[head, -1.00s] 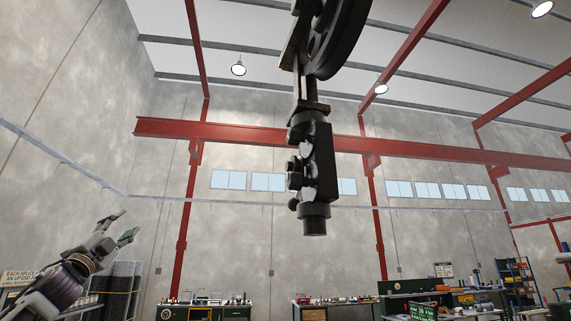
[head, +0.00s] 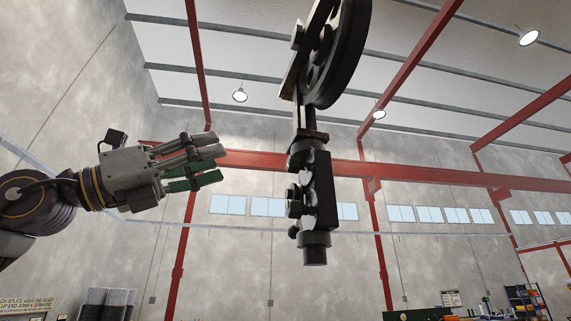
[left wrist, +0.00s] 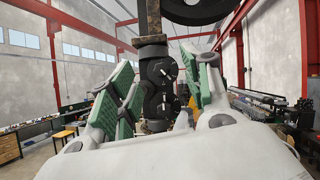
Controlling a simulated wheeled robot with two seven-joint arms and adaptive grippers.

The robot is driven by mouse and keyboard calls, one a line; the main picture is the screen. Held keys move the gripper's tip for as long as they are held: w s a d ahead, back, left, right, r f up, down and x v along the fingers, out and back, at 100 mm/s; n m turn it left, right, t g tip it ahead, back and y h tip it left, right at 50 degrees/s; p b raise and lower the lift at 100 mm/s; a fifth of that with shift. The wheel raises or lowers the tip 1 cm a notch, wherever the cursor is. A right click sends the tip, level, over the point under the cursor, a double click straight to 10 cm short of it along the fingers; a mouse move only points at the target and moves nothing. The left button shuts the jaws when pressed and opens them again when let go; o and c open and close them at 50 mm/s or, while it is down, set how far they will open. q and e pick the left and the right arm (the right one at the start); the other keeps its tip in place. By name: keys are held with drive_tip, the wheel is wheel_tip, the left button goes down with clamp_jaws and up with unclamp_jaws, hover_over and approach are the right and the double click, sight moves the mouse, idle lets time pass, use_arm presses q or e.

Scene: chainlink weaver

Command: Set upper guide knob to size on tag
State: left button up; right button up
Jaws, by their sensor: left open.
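A black guide unit (head: 318,195) hangs under a large black wheel (head: 340,60) in the middle of the head view. Dark knobs (head: 295,203) stick out on its left side. In the left wrist view the unit shows between my fingers, with an upper round knob (left wrist: 162,71) and a lower one (left wrist: 165,104), both with white marks too small to read. My left gripper (head: 214,165) is open and empty, left of the unit and clearly apart from it; its green-padded fingers (left wrist: 160,95) point toward the unit. No readable size tag shows. My right gripper is out of view.
Open air lies between my left gripper and the unit. Red beams (head: 260,165) and a grey wall are far behind. A partly cut-off sign (head: 25,304) is at lower left. Benches (left wrist: 45,135) and a stool (left wrist: 62,136) stand beyond in the left wrist view.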

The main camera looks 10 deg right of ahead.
sight(288, 164)
use_arm(q)
drive_tip(key=d+f, duration=0.1)
drive_tip(key=f+y, duration=0.1)
drive_tip(key=f, duration=0.1)
drive_tip(key=shift+w+d+n, duration=0.1)
drive_tip(key=shift+d+n, duration=0.25)
drive_tip(key=shift+n, duration=0.05)
drive_tip(key=shift+d+r, duration=0.15)
drive_tip(key=p+x, duration=0.4)
drive_tip(key=x, duration=0.7)
drive_tip(key=shift+w+d+p, duration=0.15)
drive_tip(key=shift+d+p, duration=0.05)
drive_tip(key=shift+p, duration=0.15)
drive_tip(key=shift+p+x, duration=0.35)
drive_tip(key=shift+x, duration=0.65)
drive_tip(key=shift+w, duration=0.1)
drive_tip(key=c, duration=1)
drive_tip(key=shift+m+g, duration=0.75)
drive_tip(key=shift+m, duration=0.9)
drive_tip(key=shift+m+g, duration=0.75)
drive_tip(key=shift+m, duration=0.9)
